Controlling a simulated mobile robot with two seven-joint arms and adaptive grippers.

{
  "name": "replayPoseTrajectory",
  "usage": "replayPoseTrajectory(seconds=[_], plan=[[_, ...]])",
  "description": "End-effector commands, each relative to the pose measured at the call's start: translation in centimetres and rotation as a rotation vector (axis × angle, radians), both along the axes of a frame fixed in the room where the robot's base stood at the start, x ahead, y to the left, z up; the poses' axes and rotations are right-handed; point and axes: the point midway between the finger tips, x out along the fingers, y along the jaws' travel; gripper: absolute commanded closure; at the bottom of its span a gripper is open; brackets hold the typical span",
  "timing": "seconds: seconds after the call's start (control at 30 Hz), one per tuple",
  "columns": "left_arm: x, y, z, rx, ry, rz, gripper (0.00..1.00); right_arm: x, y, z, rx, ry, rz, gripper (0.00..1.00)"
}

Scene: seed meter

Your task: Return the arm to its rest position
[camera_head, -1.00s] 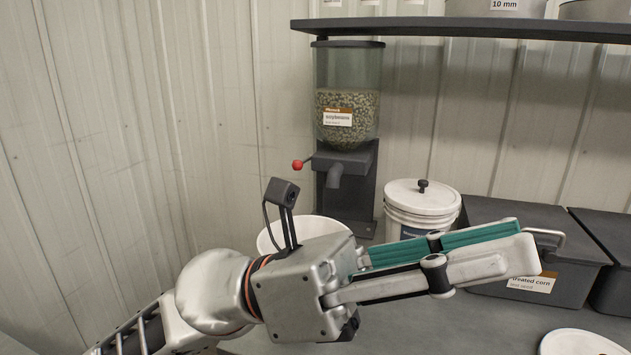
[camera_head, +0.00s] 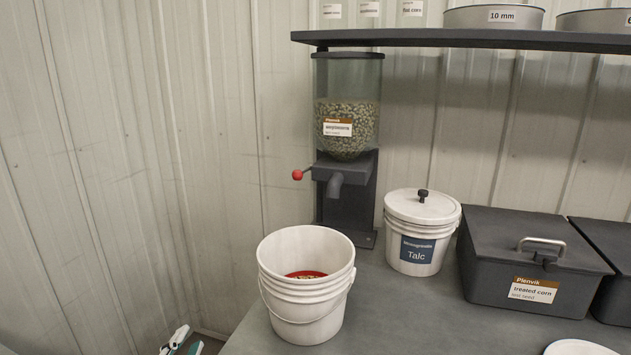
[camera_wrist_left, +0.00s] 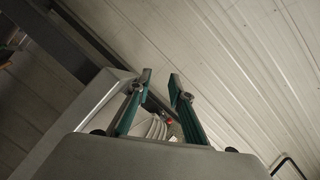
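My left gripper (camera_head: 184,341) shows only as fingertips at the bottom left edge of the head view, off the counter's left side. In the left wrist view its two green-lined fingers (camera_wrist_left: 160,82) stand apart with nothing held between them. The rest of the left arm is out of the head view. My right gripper is in neither view.
A white bucket (camera_head: 305,318) with something red and seeds inside stands at the counter's left front. Behind it are a seed dispenser (camera_head: 345,195) with a red-knobbed lever, a lidded Talc bucket (camera_head: 421,214) and a treated corn bin (camera_head: 500,290). A shelf (camera_head: 450,38) hangs above.

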Motion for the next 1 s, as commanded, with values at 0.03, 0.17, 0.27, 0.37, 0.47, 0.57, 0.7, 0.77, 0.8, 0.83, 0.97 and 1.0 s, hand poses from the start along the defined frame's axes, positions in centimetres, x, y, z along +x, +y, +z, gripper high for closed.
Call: replayPoseTrajectory(seconds=[0.03, 0.17, 0.27, 0.37, 0.47, 0.57, 0.7, 0.77, 0.8, 0.83, 0.97, 1.0], plan=[[-1.6, 1.6, -2.9, -0.013, 0.086, 0.044, 0.79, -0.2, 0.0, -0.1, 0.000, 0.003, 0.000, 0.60], [-6.2, 5.3, -9.1, -0.038, 0.288, 0.152, 0.79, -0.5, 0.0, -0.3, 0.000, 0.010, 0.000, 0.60], [-9.4, 7.4, -12.2, -0.045, 0.403, 0.216, 0.79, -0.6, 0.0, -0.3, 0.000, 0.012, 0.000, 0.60], [-12.2, 8.9, -14.5, -0.048, 0.492, 0.265, 0.79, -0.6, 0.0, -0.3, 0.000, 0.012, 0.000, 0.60], [-14.7, 10.1, -16.2, -0.048, 0.567, 0.306, 0.79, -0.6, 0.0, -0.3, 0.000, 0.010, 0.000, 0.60], [-17.1, 11.2, -17.6, -0.044, 0.634, 0.343, 0.79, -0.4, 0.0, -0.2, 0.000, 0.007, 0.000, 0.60], [-20.3, 12.5, -19.1, -0.040, 0.719, 0.390, 0.79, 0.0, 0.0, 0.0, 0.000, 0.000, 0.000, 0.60], [-21.6, 13.0, -19.7, -0.038, 0.752, 0.407, 0.79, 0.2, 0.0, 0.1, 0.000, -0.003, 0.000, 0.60], [-20.8, 12.2, -20.0, -0.062, 0.736, 0.387, 0.79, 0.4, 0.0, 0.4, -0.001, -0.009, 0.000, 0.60], [-20.6, 11.8, -20.3, -0.076, 0.730, 0.376, 0.79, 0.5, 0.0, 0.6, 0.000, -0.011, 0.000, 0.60], [-19.7, 10.0, -21.6, -0.140, 0.706, 0.330, 0.79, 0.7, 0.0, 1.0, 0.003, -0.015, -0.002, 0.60], [-19.5, 9.4, -22.0, -0.161, 0.699, 0.316, 0.79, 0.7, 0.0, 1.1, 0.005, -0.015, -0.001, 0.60]])
